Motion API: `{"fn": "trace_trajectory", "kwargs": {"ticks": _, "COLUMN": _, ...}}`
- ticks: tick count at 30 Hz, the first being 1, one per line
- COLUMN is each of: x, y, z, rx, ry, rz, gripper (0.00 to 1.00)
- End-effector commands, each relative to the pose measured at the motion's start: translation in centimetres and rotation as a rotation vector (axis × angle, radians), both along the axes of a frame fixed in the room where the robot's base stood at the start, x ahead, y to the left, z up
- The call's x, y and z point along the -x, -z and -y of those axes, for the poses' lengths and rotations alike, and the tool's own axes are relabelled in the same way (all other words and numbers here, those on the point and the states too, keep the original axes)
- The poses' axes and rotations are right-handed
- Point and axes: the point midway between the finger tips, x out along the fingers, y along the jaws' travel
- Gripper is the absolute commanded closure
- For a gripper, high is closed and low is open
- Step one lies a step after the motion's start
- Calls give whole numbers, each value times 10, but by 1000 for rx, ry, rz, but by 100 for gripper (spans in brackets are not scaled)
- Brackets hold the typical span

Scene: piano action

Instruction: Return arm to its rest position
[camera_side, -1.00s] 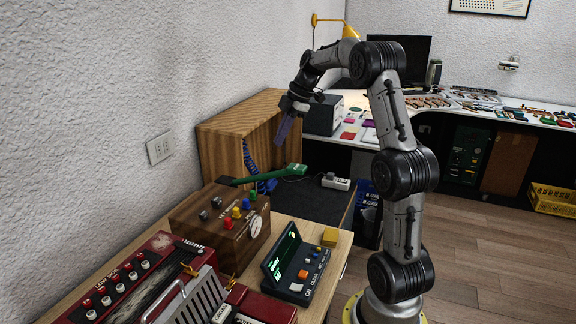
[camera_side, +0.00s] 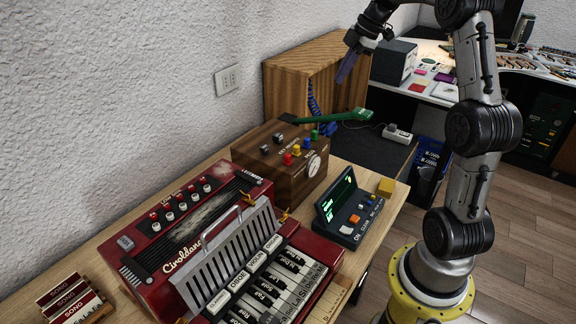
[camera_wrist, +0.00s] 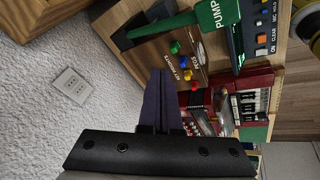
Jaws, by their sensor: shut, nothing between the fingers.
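My gripper (camera_side: 346,68) hangs in the air near the wooden cabinet (camera_side: 290,75), in the upper part of the side view. Its purple fingers are together with nothing between them. They also show in the wrist view (camera_wrist: 161,98), pointing toward the wooden control box and the red keyboard instrument. My arm rises from its yellow-ringed base at the right and bends over to the left. The top of the arm is cut off by the side view's edge.
Below are a wooden box with coloured knobs (camera_side: 285,175), a green pump handle (camera_side: 345,116), a red piano-like instrument (camera_side: 165,252), a small console with a green screen (camera_side: 343,200) and a yellow block (camera_side: 386,187). A cluttered desk (camera_side: 540,62) stands behind.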

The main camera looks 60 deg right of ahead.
Motion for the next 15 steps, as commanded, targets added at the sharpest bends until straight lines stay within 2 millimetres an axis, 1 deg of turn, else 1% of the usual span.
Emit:
{"fn": "trace_trajectory", "kwargs": {"ticks": 1, "x": -8, "y": -18, "z": -18, "rx": 27, "ry": -39, "rz": 26, "gripper": 100}}
{"fn": "trace_trajectory", "kwargs": {"ticks": 2, "x": -12, "y": -28, "z": -32, "rx": 39, "ry": -64, "rz": 39, "gripper": 100}}
{"fn": "trace_trajectory", "kwargs": {"ticks": 3, "x": -14, "y": -41, "z": -53, "rx": 55, "ry": -104, "rz": 53, "gripper": 100}}
{"fn": "trace_trajectory", "kwargs": {"ticks": 5, "x": -12, "y": -59, "z": -91, "rx": 84, "ry": -172, "rz": 73, "gripper": 100}}
{"fn": "trace_trajectory", "kwargs": {"ticks": 6, "x": -6, "y": -69, "z": -117, "rx": 102, "ry": -207, "rz": 82, "gripper": 100}}
{"fn": "trace_trajectory", "kwargs": {"ticks": 7, "x": -1, "y": -76, "z": -136, "rx": 109, "ry": -220, "rz": 87, "gripper": 100}}
{"fn": "trace_trajectory", "kwargs": {"ticks": 8, "x": 6, "y": -81, "z": -154, "rx": 114, "ry": -228, "rz": 91, "gripper": 100}}
{"fn": "trace_trajectory", "kwargs": {"ticks": 9, "x": 16, "y": -86, "z": -176, "rx": 118, "ry": -229, "rz": 93, "gripper": 100}}
{"fn": "trace_trajectory", "kwargs": {"ticks": 11, "x": 35, "y": -91, "z": -206, "rx": 119, "ry": -212, "rz": 97, "gripper": 100}}
{"fn": "trace_trajectory", "kwargs": {"ticks": 12, "x": 49, "y": -92, "z": -224, "rx": 115, "ry": -192, "rz": 99, "gripper": 100}}
{"fn": "trace_trajectory", "kwargs": {"ticks": 14, "x": 71, "y": -91, "z": -248, "rx": 105, "ry": -151, "rz": 102, "gripper": 100}}
{"fn": "trace_trajectory", "kwargs": {"ticks": 15, "x": 87, "y": -89, "z": -261, "rx": 95, "ry": -117, "rz": 104, "gripper": 100}}
